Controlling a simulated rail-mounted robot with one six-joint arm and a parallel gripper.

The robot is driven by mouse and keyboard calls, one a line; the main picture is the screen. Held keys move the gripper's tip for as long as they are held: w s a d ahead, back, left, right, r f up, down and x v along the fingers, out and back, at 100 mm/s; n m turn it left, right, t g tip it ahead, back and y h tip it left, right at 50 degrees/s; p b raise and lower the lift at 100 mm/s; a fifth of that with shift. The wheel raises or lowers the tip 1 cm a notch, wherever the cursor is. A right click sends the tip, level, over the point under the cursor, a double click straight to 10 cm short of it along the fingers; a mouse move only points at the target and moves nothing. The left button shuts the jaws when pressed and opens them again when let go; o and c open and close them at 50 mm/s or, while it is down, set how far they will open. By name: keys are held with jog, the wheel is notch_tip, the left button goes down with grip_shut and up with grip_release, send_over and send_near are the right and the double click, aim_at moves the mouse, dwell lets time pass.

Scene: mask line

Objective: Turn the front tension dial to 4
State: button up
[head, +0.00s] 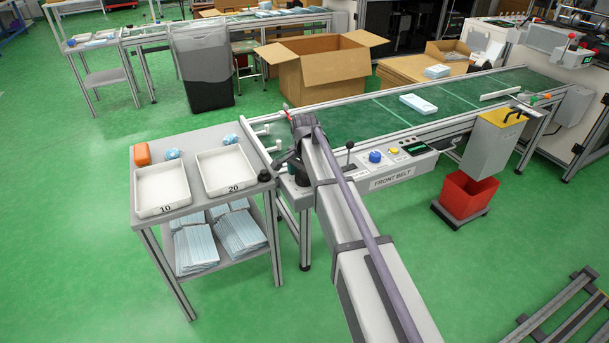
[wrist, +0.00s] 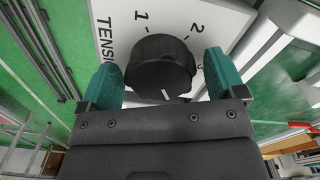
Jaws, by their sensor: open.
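The tension dial (wrist: 158,66) is a round black knob on a white plate lettered "TENSION" (wrist: 106,45), seen in the wrist view. The numbers 1 and 2 show on the plate above it; other markings to the right are partly hidden. A short white mark shows on the knob's lower side, towards my gripper body. My gripper (wrist: 161,74) is open, with a teal finger on each side of the knob. I cannot tell whether either finger touches it. In the head view my gripper (head: 289,168) is at the left end of the front belt, and the dial cannot be made out.
The front belt (head: 350,120) carries a mask pack (head: 418,103). Its control panel (head: 388,170) has a lever, a blue knob and a yellow button. A side table (head: 180,215) with two white trays stands left of my gripper. A red bin (head: 466,195) stands at right.

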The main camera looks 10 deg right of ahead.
aim_at(304, 173)
notch_tip(304, 173, up, 11)
jog(key=p, duration=1.1)
jog(key=shift+f, duration=0.1)
